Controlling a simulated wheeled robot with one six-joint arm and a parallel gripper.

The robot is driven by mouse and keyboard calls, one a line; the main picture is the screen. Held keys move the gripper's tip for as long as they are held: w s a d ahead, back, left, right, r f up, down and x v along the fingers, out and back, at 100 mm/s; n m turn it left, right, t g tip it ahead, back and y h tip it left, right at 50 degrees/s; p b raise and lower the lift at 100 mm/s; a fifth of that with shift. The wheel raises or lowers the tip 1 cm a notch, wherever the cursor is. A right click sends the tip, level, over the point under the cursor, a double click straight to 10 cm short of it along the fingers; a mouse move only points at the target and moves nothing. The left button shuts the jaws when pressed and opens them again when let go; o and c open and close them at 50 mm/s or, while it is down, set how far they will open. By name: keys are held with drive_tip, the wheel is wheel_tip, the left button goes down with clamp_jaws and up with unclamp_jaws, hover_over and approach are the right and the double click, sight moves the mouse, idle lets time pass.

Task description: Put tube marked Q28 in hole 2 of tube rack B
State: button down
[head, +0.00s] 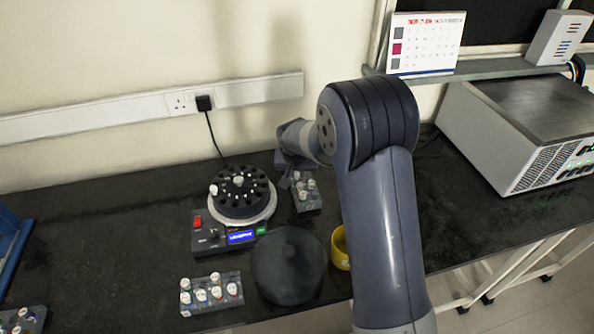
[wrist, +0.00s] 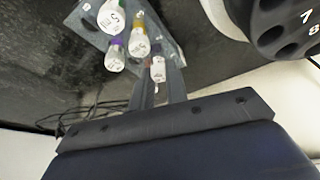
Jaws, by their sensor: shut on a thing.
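My gripper (wrist: 158,84) is shut on a white-labelled tube (wrist: 158,68) at the near edge of a grey tube rack (wrist: 85,30). The mark on this tube is too small to read, and I cannot tell if its lower end is in a hole. Several other capped tubes stand in that rack, among them one with a purple cap (wrist: 115,55) and one with a yellow band (wrist: 139,45). In the head view the same rack (head: 316,204) is right of the centrifuge, and my gripper (head: 297,178) is over its back, partly hidden by my arm. No rack letter is readable.
A centrifuge with a black numbered rotor (head: 240,205) stands left of the rack; the rotor also shows in the wrist view (wrist: 290,28). A dark round lid (head: 288,265), a yellow cup (head: 340,250), a front rack (head: 232,302) and a bottom-left rack (head: 22,322) lie nearer.

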drive_tip(key=shift+f+b, duration=0.3)
drive_tip(key=shift+f, duration=0.15)
drive_tip(key=c, duration=1.3)
unclamp_jaws()
drive_tip(key=shift+o, duration=0.5)
drive_tip(key=shift+o, duration=0.9)
drive_tip(key=shift+r+p, duration=1.7)
drive_tip(key=shift+r, duration=1.35)
